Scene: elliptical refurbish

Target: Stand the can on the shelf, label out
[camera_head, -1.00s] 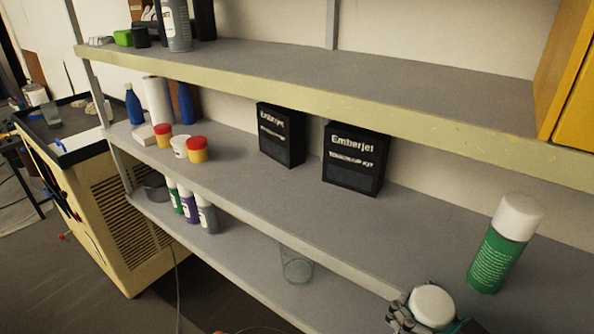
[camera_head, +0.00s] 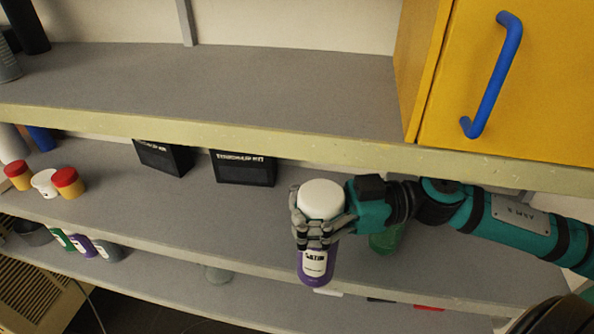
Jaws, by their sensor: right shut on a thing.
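My right gripper (camera_head: 318,228) is shut around a purple spray can (camera_head: 314,270) with a white cap. The can is close to upright, and its white label with dark lettering faces the camera. It is in front of the middle shelf (camera_head: 240,222), near that shelf's front edge; whether it touches the shelf I cannot tell. A green can (camera_head: 386,240) stands on the shelf behind my right wrist, mostly hidden by it. My left gripper is not in view.
Two black boxes (camera_head: 244,168) stand at the back of the middle shelf. Small red-lidded jars (camera_head: 68,183) are at its left. The upper shelf edge (camera_head: 250,137) runs above my arm, with a yellow cabinet (camera_head: 510,80) on it. More cans (camera_head: 82,245) stand on the lower shelf.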

